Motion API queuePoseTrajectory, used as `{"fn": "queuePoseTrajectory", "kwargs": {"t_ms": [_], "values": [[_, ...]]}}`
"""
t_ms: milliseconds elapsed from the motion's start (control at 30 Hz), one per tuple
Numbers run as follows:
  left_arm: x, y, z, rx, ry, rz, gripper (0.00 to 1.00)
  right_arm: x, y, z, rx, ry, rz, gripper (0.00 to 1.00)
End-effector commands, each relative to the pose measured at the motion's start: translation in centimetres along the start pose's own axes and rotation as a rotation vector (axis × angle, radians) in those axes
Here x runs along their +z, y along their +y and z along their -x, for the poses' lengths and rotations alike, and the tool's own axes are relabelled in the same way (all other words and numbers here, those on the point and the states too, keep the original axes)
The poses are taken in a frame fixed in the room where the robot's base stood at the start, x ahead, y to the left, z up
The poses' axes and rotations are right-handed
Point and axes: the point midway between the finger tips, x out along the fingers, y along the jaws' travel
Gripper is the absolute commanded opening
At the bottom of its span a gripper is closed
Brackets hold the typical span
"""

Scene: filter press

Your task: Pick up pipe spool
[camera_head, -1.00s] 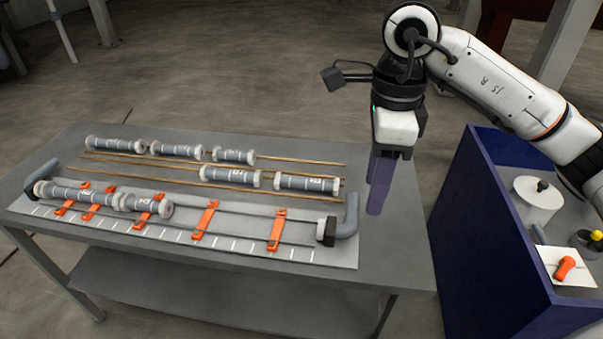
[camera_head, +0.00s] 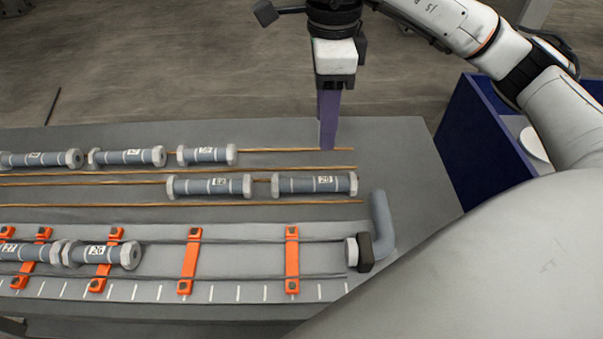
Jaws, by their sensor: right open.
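Several grey pipe spools with pale flanged ends lie on the table. Three are in the back row: a left one (camera_head: 38,159), a middle one (camera_head: 127,157) and a right one (camera_head: 208,155). Two are in the row before it: one (camera_head: 209,186) and, at its right, another (camera_head: 315,184). In the front fixture lie a spool (camera_head: 100,254) and one cut by the left edge (camera_head: 26,252). My right gripper (camera_head: 328,138) points down with purple fingers near the back rods' right end, apart from every spool, with nothing in it. My left gripper is out of view.
Thin brown rods (camera_head: 290,204) run under the loose spools. The front fixture has orange clamps (camera_head: 292,262) and a grey bent pipe (camera_head: 382,228) at its right end. A blue cabinet (camera_head: 478,140) stands right of the table. My arm covers the lower right.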

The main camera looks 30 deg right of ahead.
Motion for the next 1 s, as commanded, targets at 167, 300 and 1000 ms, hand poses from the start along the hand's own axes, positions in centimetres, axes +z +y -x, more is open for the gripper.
{"fn": "queuePoseTrajectory", "kwargs": {"t_ms": [167,300,1000], "values": [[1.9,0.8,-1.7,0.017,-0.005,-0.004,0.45,0.0,0.0,-3.1,-0.001,0.0,0.0,0.46],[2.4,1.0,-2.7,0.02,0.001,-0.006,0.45,0.0,0.0,-4.6,-0.001,0.0,0.0,0.46],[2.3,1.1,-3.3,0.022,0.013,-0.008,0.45,0.3,0.0,-11.8,0.003,0.001,0.001,0.46]]}}
